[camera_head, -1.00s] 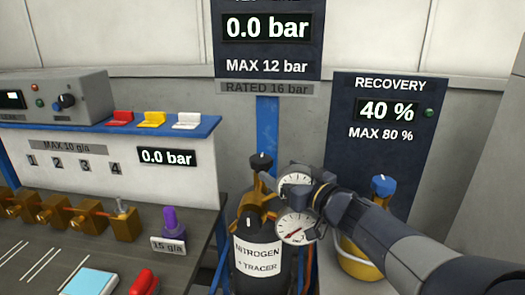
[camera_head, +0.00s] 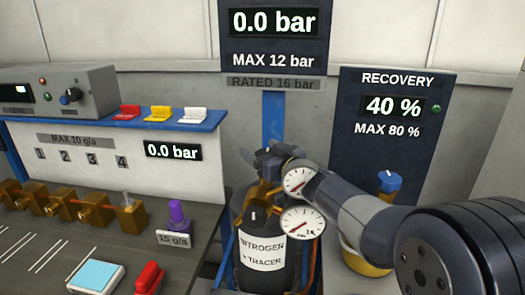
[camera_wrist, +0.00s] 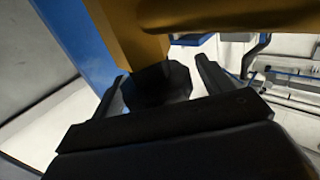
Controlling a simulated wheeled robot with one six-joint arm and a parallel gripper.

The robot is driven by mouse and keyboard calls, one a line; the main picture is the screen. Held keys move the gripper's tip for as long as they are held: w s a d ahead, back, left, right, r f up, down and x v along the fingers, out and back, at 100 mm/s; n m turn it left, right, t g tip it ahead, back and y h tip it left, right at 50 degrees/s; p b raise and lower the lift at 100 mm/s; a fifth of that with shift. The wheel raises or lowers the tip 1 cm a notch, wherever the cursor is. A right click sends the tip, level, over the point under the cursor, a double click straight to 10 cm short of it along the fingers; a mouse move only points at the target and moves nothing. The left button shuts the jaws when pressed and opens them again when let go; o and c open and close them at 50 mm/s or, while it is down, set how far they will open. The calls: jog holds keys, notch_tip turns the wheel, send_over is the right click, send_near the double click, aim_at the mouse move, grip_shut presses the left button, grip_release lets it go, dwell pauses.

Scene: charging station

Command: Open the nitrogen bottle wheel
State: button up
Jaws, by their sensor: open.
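The black nitrogen bottle (camera_head: 262,268), labelled "NITROGEN + TRACER", stands upright at the lower middle of the head view. Contact with the fingers cannot be told.
The upper gauge (camera_head: 297,181) and lower gauge (camera_head: 302,222) are close to my arm. A yellow container with a blue-capped valve (camera_head: 389,182) stands behind my arm. The bench (camera_head: 60,250) with brass valves is at left; a blue post (camera_head: 273,118) rises behind.

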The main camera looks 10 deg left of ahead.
jog(key=shift+c, duration=0.2)
jog(key=c, duration=0.9)
jog(key=shift+c, duration=0.2)
